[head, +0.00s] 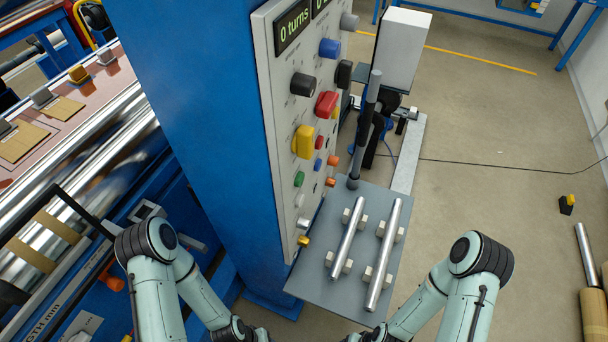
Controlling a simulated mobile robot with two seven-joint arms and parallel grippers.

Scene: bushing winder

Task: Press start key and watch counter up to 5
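The grey control panel (281,120) is on the blue column, seen at a steep angle. Its counter display (292,25) reads "0 turns" in green; a second display (319,5) is cut off by the top edge. A green button (299,179) sits low on the panel, probably the start key, but I cannot read its label. Other controls include a large red knob (326,104), a yellow knob (303,141) and a blue knob (329,48). Both my arms bend down to the bottom edge, below the panel, and their grippers are out of view.
A grey shelf (311,275) beside the column carries two metal rods on small supports. An upright dark grey post (363,130) stands behind it. The winder's shiny roller (90,165) lies at left. Open floor (480,115) is at right, with a thin cable across it.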

